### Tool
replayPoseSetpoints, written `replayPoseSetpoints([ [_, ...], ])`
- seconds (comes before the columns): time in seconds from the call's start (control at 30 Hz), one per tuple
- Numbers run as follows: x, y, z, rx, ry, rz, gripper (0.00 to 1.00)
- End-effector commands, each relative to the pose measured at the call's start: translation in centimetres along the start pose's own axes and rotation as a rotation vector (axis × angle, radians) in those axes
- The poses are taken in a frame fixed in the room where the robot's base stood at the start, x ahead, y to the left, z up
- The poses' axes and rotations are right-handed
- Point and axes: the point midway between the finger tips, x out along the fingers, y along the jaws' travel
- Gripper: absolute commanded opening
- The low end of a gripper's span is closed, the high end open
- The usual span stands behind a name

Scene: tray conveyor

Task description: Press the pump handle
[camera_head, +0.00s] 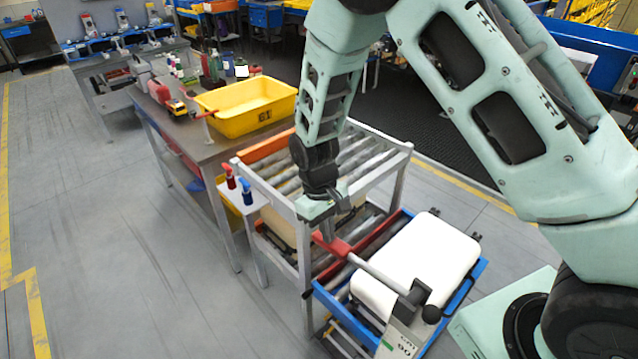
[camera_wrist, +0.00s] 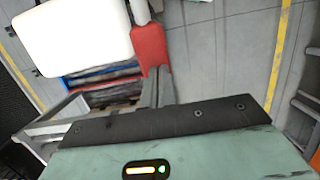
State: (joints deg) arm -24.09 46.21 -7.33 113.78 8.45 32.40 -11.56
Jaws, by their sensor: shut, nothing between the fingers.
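The red grip (camera_head: 331,243) of the pump handle is on the end of a grey lever (camera_head: 377,273), which runs to a black joint beside a white, rounded block (camera_head: 420,258). The lever slants up toward the left. My gripper (camera_head: 318,218) is shut and empty, close above the red grip in the head view. I cannot tell whether it touches the grip. In the wrist view the red grip (camera_wrist: 150,48) shows beyond the black front edge of my gripper, beside the white block (camera_wrist: 72,36).
A metal roller rack (camera_head: 395,160) stands behind my gripper. The white block sits in a blue tray (camera_head: 470,285). A red bottle (camera_head: 230,177) and a blue bottle (camera_head: 247,192) stand on a small shelf to the left. A yellow bin (camera_head: 240,124) is on the bench. The floor at left is clear.

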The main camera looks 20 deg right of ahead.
Motion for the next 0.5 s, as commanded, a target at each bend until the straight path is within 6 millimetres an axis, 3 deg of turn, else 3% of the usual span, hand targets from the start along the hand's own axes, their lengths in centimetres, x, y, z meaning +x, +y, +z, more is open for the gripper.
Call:
replayPoseSetpoints([
  [0.03,-1.6,0.1,0.1,0.001,0.005,0.0,0.0],
  [0.13,-2.6,0.1,-0.4,0.0,0.01,0.001,0.0],
  [0.5,-9.3,0.2,-0.8,0.001,0.008,0.001,0.0],
])
